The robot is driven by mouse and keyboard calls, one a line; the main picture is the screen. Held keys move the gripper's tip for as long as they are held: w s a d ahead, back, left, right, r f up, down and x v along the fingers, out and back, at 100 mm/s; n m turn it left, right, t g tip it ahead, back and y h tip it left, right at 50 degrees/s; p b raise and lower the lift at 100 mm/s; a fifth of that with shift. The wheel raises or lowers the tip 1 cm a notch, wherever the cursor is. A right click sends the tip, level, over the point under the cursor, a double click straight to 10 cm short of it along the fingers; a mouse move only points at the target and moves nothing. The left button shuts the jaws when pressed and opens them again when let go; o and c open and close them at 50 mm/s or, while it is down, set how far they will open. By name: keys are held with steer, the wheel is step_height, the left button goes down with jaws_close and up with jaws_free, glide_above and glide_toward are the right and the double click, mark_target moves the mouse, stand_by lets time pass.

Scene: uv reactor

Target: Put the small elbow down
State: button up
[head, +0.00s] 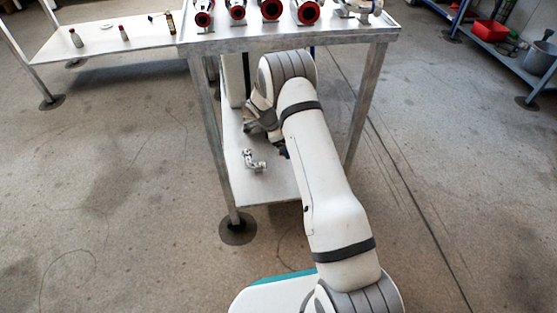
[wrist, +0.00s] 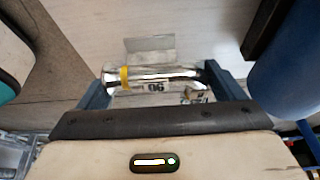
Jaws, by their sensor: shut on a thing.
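My gripper (wrist: 154,84) is shut on a shiny metal pipe piece, the small elbow (wrist: 145,74), in the wrist view. It has a yellow band at its left end and a label reading 90, and lies crosswise between the two blue-grey fingers. In the head view my gripper (head: 265,141) reaches in under the table top, over the lower shelf (head: 273,187), partly hidden by my arm. A chrome bent fitting (head: 254,161) shows beside it over the shelf; I cannot tell whether it is the held piece or whether it touches the shelf.
The table top (head: 330,33) carries several red-ringed fittings (head: 271,10) above my wrist. Table legs (head: 214,150) flank the shelf. A large blue rounded thing (wrist: 285,80) stands close on the right in the wrist view. A side bench (head: 105,42) holds small bottles.

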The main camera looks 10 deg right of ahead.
mark_target(282, 165)
steer(key=f+b, duration=0.1)
steer(key=f, duration=0.2)
steer(key=f+b, duration=0.1)
steer(key=f, duration=0.2)
steer(key=f+b, duration=0.1)
steer(key=f, duration=0.2)
steer(key=shift+a+b, duration=0.3)
steer(key=shift+a, duration=0.05)
steer(key=o, duration=1)
steer(key=shift+f, duration=0.1)
steer(key=p+v, duration=0.4)
steer(key=v, duration=0.8)
steer(key=shift+s, duration=0.1)
steer(key=shift+d, duration=0.1)
